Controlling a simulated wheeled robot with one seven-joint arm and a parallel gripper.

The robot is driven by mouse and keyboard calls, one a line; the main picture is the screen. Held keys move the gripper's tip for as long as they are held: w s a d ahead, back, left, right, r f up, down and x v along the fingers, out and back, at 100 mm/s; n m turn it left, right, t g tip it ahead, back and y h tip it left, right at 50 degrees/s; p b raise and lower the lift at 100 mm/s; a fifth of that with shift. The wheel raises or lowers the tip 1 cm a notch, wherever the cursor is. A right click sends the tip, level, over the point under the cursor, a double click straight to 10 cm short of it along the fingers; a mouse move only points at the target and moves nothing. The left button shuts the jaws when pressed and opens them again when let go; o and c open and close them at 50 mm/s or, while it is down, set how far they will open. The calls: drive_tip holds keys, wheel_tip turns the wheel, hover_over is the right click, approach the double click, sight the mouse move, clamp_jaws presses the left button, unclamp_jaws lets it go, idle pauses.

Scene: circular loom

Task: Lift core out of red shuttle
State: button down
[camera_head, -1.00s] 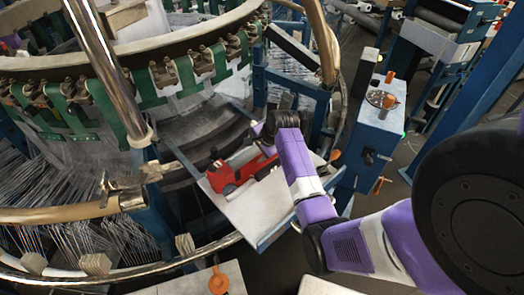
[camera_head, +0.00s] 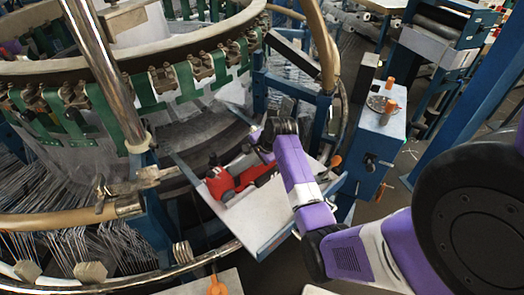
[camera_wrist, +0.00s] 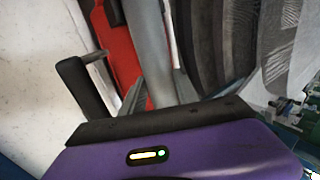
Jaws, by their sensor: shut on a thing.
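The red shuttle (camera_head: 222,184) lies on a pale tilted tray (camera_head: 262,222) beside the loom ring. In the wrist view the shuttle (camera_wrist: 119,50) shows as a red strip behind the grip. The core (camera_wrist: 149,45) is a smooth grey cylinder running up the picture, in front of and partly over the red shuttle. In the head view my gripper (camera_head: 264,146) is at the shuttle's right end. I cannot tell whether the core is clear of the shuttle.
The loom's ring with green straps (camera_head: 165,112) curves behind the tray. A chrome post (camera_head: 105,75) stands at left. A blue-sided cabinet (camera_head: 378,130) with orange knobs stands right of my arm. The front part of the tray is bare.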

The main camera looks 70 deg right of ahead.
sight(254, 156)
drive_tip(key=shift+r+p, duration=0.7)
drive_tip(key=shift+p, duration=0.2)
wheel_tip(254, 156, up, 8)
drive_tip(key=p, duration=0.8)
drive_tip(key=shift+r+p, duration=0.4)
drive_tip(key=shift+r, duration=1)
